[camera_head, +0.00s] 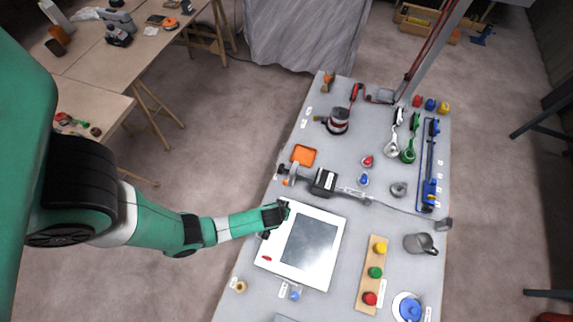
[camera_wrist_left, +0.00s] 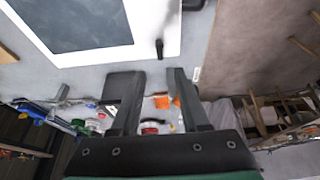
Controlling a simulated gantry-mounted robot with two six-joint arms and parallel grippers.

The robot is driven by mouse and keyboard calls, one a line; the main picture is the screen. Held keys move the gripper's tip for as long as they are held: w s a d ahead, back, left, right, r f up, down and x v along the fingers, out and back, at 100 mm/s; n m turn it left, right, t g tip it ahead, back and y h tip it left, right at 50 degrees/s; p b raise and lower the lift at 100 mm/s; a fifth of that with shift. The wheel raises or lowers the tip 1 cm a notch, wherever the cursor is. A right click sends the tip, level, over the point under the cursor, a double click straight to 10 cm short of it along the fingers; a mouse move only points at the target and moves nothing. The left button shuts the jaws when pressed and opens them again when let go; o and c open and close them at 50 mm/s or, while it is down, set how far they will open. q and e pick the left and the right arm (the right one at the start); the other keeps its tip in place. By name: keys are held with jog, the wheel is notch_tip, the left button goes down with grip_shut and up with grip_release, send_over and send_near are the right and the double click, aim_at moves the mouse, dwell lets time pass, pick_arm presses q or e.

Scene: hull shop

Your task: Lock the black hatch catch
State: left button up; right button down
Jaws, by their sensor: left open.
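The white hatch panel (camera_head: 334,231) with a grey window lies on the grey board. In the left wrist view the panel (camera_wrist_left: 100,53) fills the upper left. The black hatch catch (camera_wrist_left: 159,48) is a small dark lever at the panel's edge, near a corner. I cannot tell whether it is locked. In the head view the gripper hides it or blends with it. My left gripper (camera_head: 277,216) is over the panel's far left corner. In the wrist view its fingers (camera_wrist_left: 152,75) are open and empty, apart from the catch. My right gripper is out of view.
A red catch (camera_head: 266,259) sits on the panel's near left side. A black box with a rod (camera_head: 324,182) and an orange tray (camera_head: 304,155) lie just beyond. A wooden strip with coloured knobs (camera_head: 375,274) and a grey jug (camera_head: 420,243) stand to the right.

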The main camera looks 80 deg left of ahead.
aim_at(287, 205)
pick_arm(q)
jog(key=b+x, duration=0.6)
jog(key=x, duration=0.5)
jog(key=shift+r, duration=0.1)
grip_shut()
